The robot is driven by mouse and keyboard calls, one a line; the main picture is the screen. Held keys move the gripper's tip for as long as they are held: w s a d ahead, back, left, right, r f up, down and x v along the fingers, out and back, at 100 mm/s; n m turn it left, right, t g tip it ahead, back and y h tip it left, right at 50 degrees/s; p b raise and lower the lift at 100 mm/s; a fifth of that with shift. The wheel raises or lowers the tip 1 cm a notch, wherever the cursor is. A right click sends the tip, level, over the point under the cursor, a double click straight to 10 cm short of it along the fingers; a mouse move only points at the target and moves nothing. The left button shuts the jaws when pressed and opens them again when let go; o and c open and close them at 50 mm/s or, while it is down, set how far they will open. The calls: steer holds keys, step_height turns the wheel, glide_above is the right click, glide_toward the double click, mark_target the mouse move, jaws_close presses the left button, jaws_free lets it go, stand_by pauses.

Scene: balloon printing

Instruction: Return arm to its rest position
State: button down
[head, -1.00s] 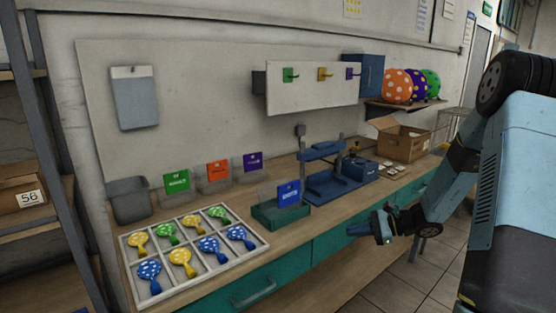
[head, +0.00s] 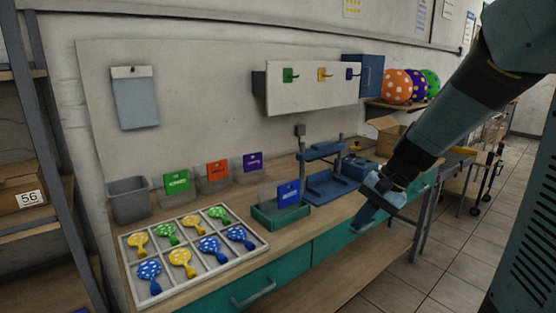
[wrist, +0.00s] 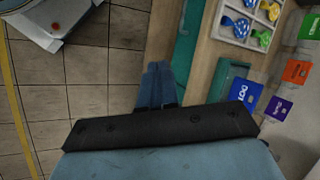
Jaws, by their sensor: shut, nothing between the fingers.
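My gripper (head: 364,217) hangs in front of the workbench's front edge, right of the blue card, with its blue fingers pointing down. In the wrist view my gripper (wrist: 156,70) has its two fingers pressed together and nothing between them. Beyond the fingers lie the tiled floor (wrist: 105,75) and the bench's green drawer fronts (wrist: 188,45). My arm crosses the right part of the head view and hides part of the bench's far end.
A white tray (head: 126,262) holds several polka-dot balloons on the bench. Coloured cards, a blue press (head: 327,186) and a cardboard box (head: 386,134) stand behind. Dotted balls rest on a wall shelf (head: 408,105).

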steer(key=s+d+r+n+t+h, duration=0.2)
steer(key=s+r+h, duration=0.1)
steer(key=s+r, duration=0.2)
steer(key=s+d+r+n+t+h, duration=0.2)
steer(key=s+r, duration=0.3)
steer(key=s, duration=0.4)
steer(key=shift+s+n+t+h, duration=0.2)
steer(key=shift+n+t+h, duration=0.25)
steer(key=shift+n, duration=0.35)
